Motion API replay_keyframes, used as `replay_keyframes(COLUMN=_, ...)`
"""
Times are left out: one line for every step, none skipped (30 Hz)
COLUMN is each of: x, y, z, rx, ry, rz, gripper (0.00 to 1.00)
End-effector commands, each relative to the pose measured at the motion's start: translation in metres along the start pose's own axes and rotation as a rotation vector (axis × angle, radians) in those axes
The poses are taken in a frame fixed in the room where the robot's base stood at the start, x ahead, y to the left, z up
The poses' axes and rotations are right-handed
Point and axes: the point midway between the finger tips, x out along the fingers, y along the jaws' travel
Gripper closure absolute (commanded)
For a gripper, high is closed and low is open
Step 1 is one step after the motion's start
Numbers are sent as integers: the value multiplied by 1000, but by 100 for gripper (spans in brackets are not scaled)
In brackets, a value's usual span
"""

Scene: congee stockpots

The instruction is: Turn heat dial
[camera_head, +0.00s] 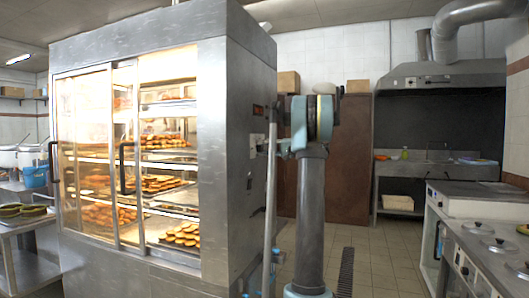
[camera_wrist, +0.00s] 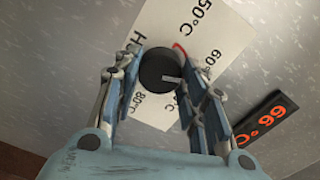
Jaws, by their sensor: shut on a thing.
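The heat dial (camera_wrist: 156,64) is a round black knob with a white pointer line, set on a white label (camera_wrist: 200,28) with temperature marks and a red arc. The pointer points to the right in the wrist view. My gripper (camera_wrist: 160,70) has its two fingers around the dial, one on each side, shut on it. The dial sits on the metal side of the heated display cabinet (camera_head: 240,90). In the head view, my arm is at that side, and the dial and fingertips are too small or hidden to make out.
A black display (camera_wrist: 264,120) with orange digits is beside the label. Glass doors with trays of pastries (camera_head: 165,185) fill the cabinet front. A stove counter (camera_head: 470,235) stands at right, a brown cupboard (camera_head: 350,170) behind. The tiled floor between is clear.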

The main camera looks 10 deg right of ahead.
Motion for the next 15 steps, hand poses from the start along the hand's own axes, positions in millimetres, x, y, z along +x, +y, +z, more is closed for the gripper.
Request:
replay_keyframes(x=0, y=2, z=1, rx=-29, ry=-2, rz=5, gripper=85)
replay_keyframes(x=0, y=2, z=1, rx=-47, ry=-2, rz=5, gripper=85)
replay_keyframes(x=0, y=2, z=1, rx=-68, ry=-2, rz=5, gripper=85)
replay_keyframes(x=0, y=2, z=1, rx=-85, ry=-2, rz=5, gripper=85)
replay_keyframes(x=0, y=3, z=1, rx=-98, ry=-3, rz=5, gripper=85)
replay_keyframes(x=0, y=3, z=1, rx=-116, ry=-3, rz=5, gripper=85)
replay_keyframes(x=0, y=3, z=1, rx=-127, ry=-3, rz=5, gripper=85)
replay_keyframes(x=0, y=3, z=1, rx=-138, ry=-3, rz=5, gripper=85)
replay_keyframes(x=0, y=3, z=1, rx=-150, ry=-3, rz=5, gripper=85)
replay_keyframes(x=0, y=3, z=1, rx=-158, ry=-3, rz=5, gripper=85)
replay_keyframes(x=0, y=3, z=1, rx=-165, ry=-3, rz=5, gripper=85)
replay_keyframes(x=0, y=3, z=1, rx=-174, ry=-3, rz=5, gripper=85)
replay_keyframes(x=0, y=3, z=1, rx=-178, ry=-3, rz=6, gripper=85)
replay_keyframes(x=0, y=3, z=1, rx=-182, ry=-3, rz=6, gripper=85)
replay_keyframes(x=0, y=3, z=1, rx=-186, ry=-3, rz=6, gripper=85)
